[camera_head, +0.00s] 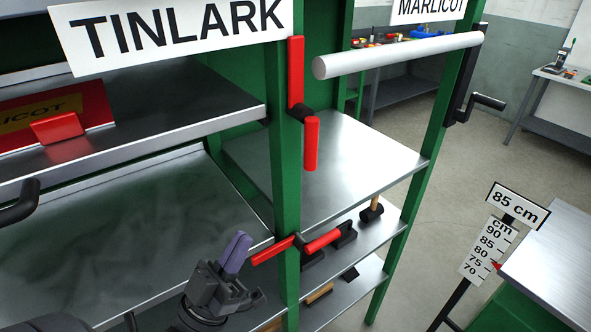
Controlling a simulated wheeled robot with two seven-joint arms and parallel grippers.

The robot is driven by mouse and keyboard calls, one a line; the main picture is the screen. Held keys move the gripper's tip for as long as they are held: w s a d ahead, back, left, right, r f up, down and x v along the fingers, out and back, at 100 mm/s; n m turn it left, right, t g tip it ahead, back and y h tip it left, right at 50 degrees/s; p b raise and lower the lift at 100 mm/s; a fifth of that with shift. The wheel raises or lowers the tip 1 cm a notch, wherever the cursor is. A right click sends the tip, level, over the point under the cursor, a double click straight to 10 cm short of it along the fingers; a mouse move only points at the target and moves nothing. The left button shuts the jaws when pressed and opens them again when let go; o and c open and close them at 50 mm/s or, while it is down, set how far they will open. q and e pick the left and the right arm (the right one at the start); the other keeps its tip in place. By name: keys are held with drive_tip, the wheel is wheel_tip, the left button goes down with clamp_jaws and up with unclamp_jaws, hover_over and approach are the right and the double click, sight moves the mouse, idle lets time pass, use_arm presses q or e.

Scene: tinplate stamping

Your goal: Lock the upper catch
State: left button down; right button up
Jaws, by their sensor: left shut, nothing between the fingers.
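The upper catch (297,75) is on the green post below the TINLARK sign. Its flat red bar stands upright, and its red handle (311,145) hangs down from a dark pivot. A lower catch (273,251) is further down the same post, with its red bar pointing left and its red handle (323,240) pointing right. My left gripper (241,238) is shut and empty, its purple-grey fingers pointing up, left of the lower catch and well below the upper one. My right gripper is not in view.
A white roller (400,55) juts above the right-hand metal shelves (350,160). Left metal shelves (130,110) hold a red piece (58,128). A hammer (371,210) and dark blocks are on a lower shelf. A height gauge (488,250) stands at right beside a metal table (560,260).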

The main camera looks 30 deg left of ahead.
sight(306, 152)
use_arm(q)
drive_tip(key=p+x, duration=0.1)
drive_tip(key=x, duration=0.3)
drive_tip(key=w+f+p+x, duration=0.1)
drive_tip(key=x, duration=0.3)
drive_tip(key=p+x, duration=0.1)
drive_tip(key=x, duration=0.2)
drive_tip(key=shift+w+d+p, duration=0.2)
drive_tip(key=shift+w+p, duration=0.1)
drive_tip(key=shift+w, duration=0.25)
drive_tip(key=shift+w+d, duration=0.1)
drive_tip(key=shift+w, duration=0.35)
